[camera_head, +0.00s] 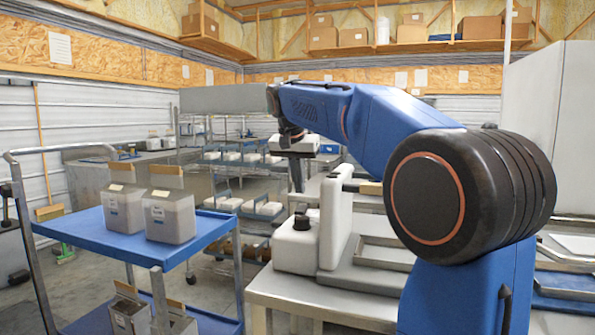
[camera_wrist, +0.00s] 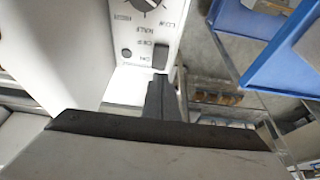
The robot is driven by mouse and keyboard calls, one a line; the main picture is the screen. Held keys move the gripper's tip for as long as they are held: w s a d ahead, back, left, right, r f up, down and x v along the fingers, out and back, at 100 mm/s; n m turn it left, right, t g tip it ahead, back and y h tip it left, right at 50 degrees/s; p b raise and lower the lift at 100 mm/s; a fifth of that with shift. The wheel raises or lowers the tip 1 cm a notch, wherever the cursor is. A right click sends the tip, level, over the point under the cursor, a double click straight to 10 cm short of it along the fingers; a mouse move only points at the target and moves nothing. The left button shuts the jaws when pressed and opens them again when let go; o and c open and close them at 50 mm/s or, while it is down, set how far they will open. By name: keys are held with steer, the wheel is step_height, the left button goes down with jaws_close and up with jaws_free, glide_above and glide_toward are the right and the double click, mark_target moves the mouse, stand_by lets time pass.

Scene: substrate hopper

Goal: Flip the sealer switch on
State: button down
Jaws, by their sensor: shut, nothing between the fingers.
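The sealer (camera_head: 296,247) is a white machine on the bench, with a black knob on top and a tall white slab beside it. In the wrist view its white panel (camera_wrist: 105,65) shows a black dial (camera_wrist: 150,3), a small dark round spot (camera_wrist: 127,53) and a dark rocker switch (camera_wrist: 160,57) beside ON and OFF lettering. I cannot tell which way the switch is tipped. My gripper (camera_wrist: 163,80) is shut and empty, its tips close to the switch's ON end; contact is unclear. In the head view my gripper (camera_head: 297,178) points down above the sealer.
A blue cart (camera_head: 85,224) with grey bags (camera_head: 168,217) stands left of the bench; its blue top (camera_wrist: 250,20) shows at the wrist view's upper right. Metal trays (camera_head: 385,254) lie right of the sealer. Racks with white tubs (camera_head: 230,205) stand behind.

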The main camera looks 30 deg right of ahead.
mark_target(301, 207)
steer(key=shift+x, duration=2.15)
steer(key=shift+w+d+f+g+y, duration=0.15)
steer(key=shift+d+f+g+y, duration=0.05)
steer(key=shift+f+g+y, duration=0.1)
steer(key=shift+a, duration=0.1)
steer(key=shift+s+a+r, duration=0.15)
steer(key=shift+s+a, duration=0.4)
steer(key=shift+s, duration=0.05)
step_height(301, 207, up, 14)
steer(key=shift+s+a, duration=0.15)
